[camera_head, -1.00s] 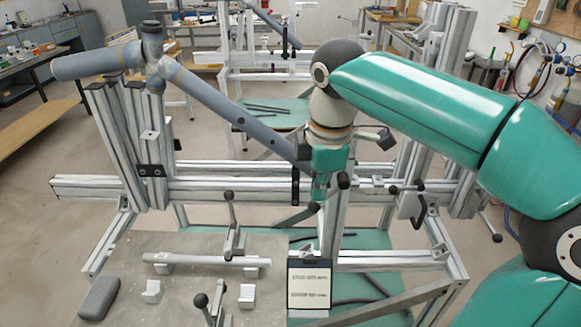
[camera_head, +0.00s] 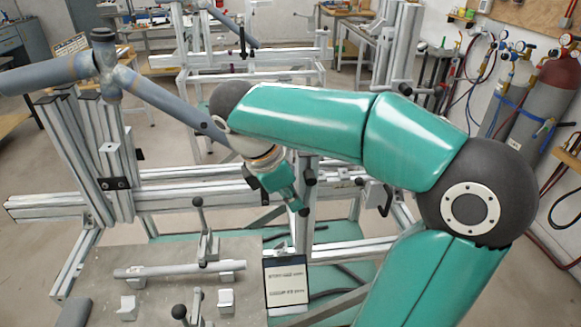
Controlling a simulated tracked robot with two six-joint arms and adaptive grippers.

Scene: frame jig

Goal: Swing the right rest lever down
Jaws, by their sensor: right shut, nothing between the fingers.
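My right gripper (camera_head: 303,209) is shut and empty. It is tilted, its tips pointing down and to the right, in front of the jig's upright post. A black-knobbed lever (camera_head: 311,179) stands just right of the gripper, close to the post. A black hooked handle (camera_head: 386,201) hangs farther right on the rail. I cannot tell for sure which of these is the right rest lever, and I cannot tell whether the gripper touches the nearer one. The grey tube frame (camera_head: 165,98) slopes down toward my wrist, which hides its lower end. My left gripper is not in view.
The jig's long aluminium rail (camera_head: 170,199) crosses behind the gripper. In front are a grey plate (camera_head: 110,262) with a tube (camera_head: 178,270), two black-knobbed clamps and small light blocks, and a label board (camera_head: 286,283).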

